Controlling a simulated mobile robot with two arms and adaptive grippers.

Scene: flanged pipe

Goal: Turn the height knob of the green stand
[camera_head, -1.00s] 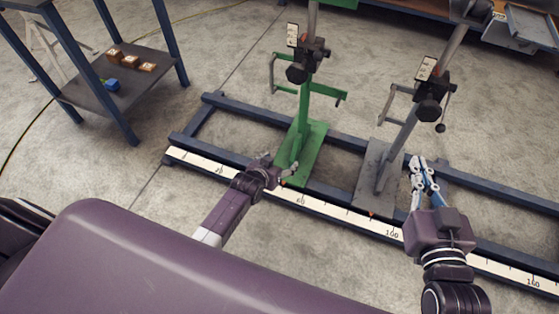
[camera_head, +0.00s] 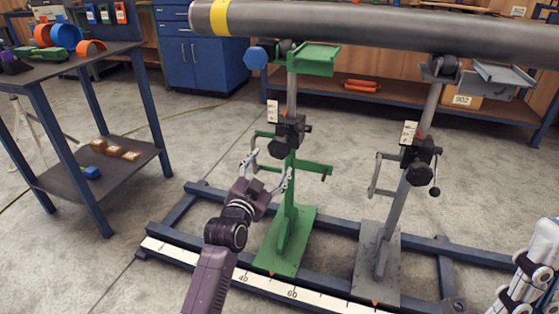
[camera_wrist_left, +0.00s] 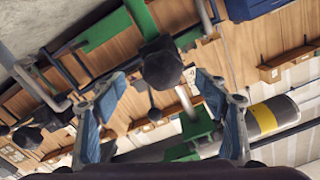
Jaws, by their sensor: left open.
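The green stand (camera_head: 290,220) stands upright on the blue floor frame, left of the middle. Its black height knob (camera_head: 278,148) sits on the dark clamp block on the post; in the left wrist view the black knob (camera_wrist_left: 162,68) shows between and beyond the fingertips. My left gripper (camera_head: 268,170) is open and empty, its fingers pointing up towards the knob from just below and in front. Its two blue-grey fingers also show in the left wrist view (camera_wrist_left: 160,85), apart from the knob. My right gripper (camera_head: 525,268) is partly cut off at the lower right; its opening is unclear.
A grey stand (camera_head: 380,245) with its own black knob stands to the right. A large grey pipe (camera_head: 380,28) with a yellow band lies above both stands. A ruler (camera_head: 265,287) runs along the frame's front. A shelf table (camera_head: 110,180) stands at left.

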